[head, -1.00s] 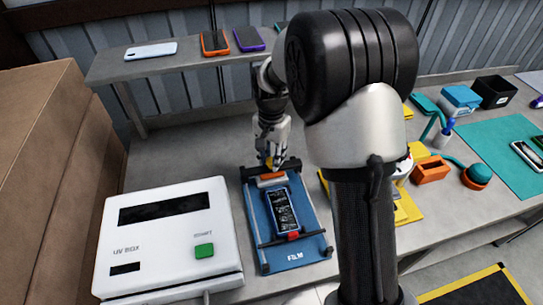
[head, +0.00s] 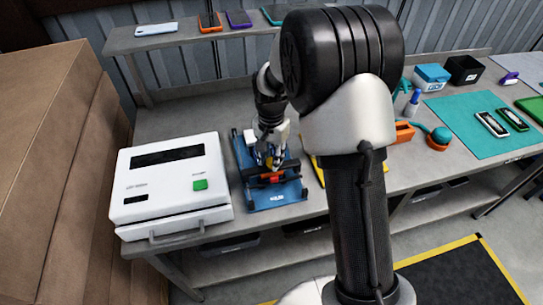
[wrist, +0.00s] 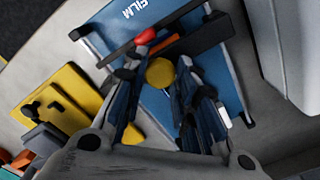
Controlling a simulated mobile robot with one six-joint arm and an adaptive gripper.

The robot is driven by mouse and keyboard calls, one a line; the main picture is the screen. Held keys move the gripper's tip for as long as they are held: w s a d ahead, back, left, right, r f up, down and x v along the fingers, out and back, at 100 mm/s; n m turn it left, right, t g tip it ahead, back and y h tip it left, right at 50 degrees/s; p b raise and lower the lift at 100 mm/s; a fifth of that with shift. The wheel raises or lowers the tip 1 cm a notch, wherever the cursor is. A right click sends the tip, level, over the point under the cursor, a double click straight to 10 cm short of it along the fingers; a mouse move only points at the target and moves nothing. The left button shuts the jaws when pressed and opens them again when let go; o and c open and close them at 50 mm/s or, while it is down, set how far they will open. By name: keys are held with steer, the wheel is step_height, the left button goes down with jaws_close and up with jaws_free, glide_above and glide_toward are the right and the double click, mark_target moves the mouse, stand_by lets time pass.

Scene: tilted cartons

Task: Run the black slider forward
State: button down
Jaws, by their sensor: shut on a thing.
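The film board (head: 282,196) is a blue plate on the bench, with its FILM label at the near end; it also shows in the wrist view (wrist: 180,18). The black slider (head: 289,168) lies across the board towards the near end, and its dark block shows in the wrist view (wrist: 205,36). A yellow round knob (wrist: 160,72) sits between my fingertips beside that block. My gripper (head: 268,162) is shut on the knob. A red knob (wrist: 146,36) on a thin black bar is close to the slider. The phone on the board is hidden behind my gripper.
A white UV box (head: 170,185) stands just left of the board. A yellow pad (wrist: 75,90) lies beside the board on the other side. An orange tray (head: 404,131) and a teal mat (head: 470,140) are farther right. A shelf with phones runs behind.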

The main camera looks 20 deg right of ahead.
mark_target(271, 160)
steer(key=shift+w, duration=0.2)
steer(key=c, duration=1.2)
jaws_free()
steer(key=shift+c, duration=0.2)
step_height(271, 160, up, 12)
steer(key=s+r+n+t, duration=0.2)
steer(key=s+r+n, duration=0.2)
steer(key=s+r, duration=0.8)
steer(key=s+f+n+t, duration=0.1)
steer(key=s+f+n, duration=0.1)
steer(key=s, duration=0.6)
steer(key=s+f+n+t, duration=0.1)
steer(key=s+n, duration=0.2)
steer(key=s, duration=0.5)
steer(key=shift+s+f+t, duration=0.2)
steer(key=shift+f+t, duration=0.1)
steer(key=shift+f, duration=0.05)
